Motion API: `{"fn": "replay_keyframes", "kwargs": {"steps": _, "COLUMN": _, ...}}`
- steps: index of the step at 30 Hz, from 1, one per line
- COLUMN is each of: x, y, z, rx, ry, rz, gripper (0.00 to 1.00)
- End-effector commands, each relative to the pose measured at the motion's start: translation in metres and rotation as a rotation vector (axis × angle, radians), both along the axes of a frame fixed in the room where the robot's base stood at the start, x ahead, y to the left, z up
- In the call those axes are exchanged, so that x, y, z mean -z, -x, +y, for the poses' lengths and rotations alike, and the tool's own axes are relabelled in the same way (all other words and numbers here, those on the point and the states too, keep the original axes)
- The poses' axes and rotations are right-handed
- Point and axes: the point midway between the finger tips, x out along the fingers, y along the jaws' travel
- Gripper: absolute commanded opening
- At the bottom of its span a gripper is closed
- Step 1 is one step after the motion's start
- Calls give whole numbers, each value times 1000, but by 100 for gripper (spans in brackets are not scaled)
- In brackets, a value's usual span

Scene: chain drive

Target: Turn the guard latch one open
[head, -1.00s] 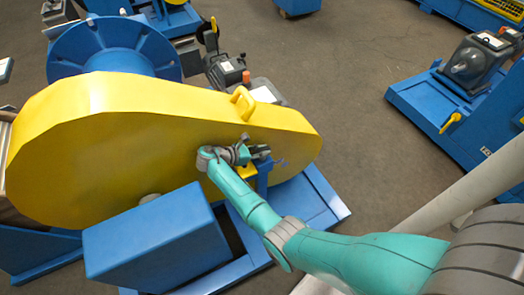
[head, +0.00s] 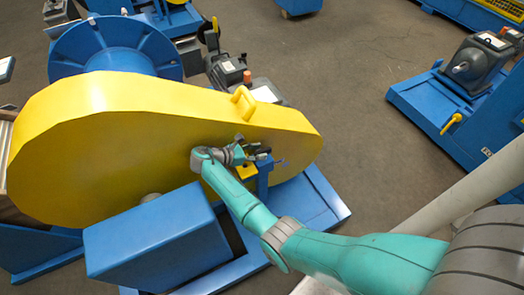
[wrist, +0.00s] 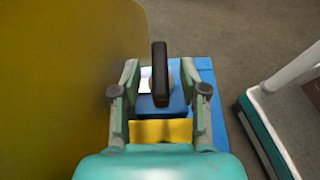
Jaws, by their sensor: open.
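The yellow chain guard (head: 110,150) fills the left of the head view; its side also shows at the left in the wrist view (wrist: 55,90). My gripper (wrist: 160,84) is open, with one finger on each side of the handle and a gap showing on both sides. In the head view my gripper (head: 258,153) is at the guard's right end and largely hides the latch.
A yellow lifting handle (head: 243,101) stands on top of the guard. A blue box (head: 155,240) stands in front of the guard, and a blue base frame (head: 315,205) lies below. Open floor (head: 345,100) lies to the right.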

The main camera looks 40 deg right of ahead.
Motion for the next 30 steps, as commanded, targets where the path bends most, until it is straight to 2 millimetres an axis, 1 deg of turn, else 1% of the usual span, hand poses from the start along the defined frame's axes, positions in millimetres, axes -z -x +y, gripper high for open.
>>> {"fn": "replay_keyframes", "kwargs": {"steps": 1, "x": -4, "y": -4, "z": 10, "rx": -5, "ry": 0, "rz": -2, "gripper": 44}}
{"fn": "replay_keyframes", "kwargs": {"steps": 6, "x": -18, "y": -14, "z": 41, "rx": -3, "ry": 0, "rz": -3, "gripper": 44}}
{"fn": "replay_keyframes", "kwargs": {"steps": 9, "x": -24, "y": -18, "z": 57, "rx": -3, "ry": 0, "rz": -1, "gripper": 44}}
{"fn": "replay_keyframes", "kwargs": {"steps": 13, "x": -31, "y": -23, "z": 72, "rx": -2, "ry": 0, "rz": -1, "gripper": 44}}
{"fn": "replay_keyframes", "kwargs": {"steps": 19, "x": -36, "y": -26, "z": 84, "rx": 0, "ry": 0, "rz": 1, "gripper": 44}}
{"fn": "replay_keyframes", "kwargs": {"steps": 30, "x": -36, "y": -26, "z": 85, "rx": 0, "ry": 0, "rz": 0, "gripper": 44}}
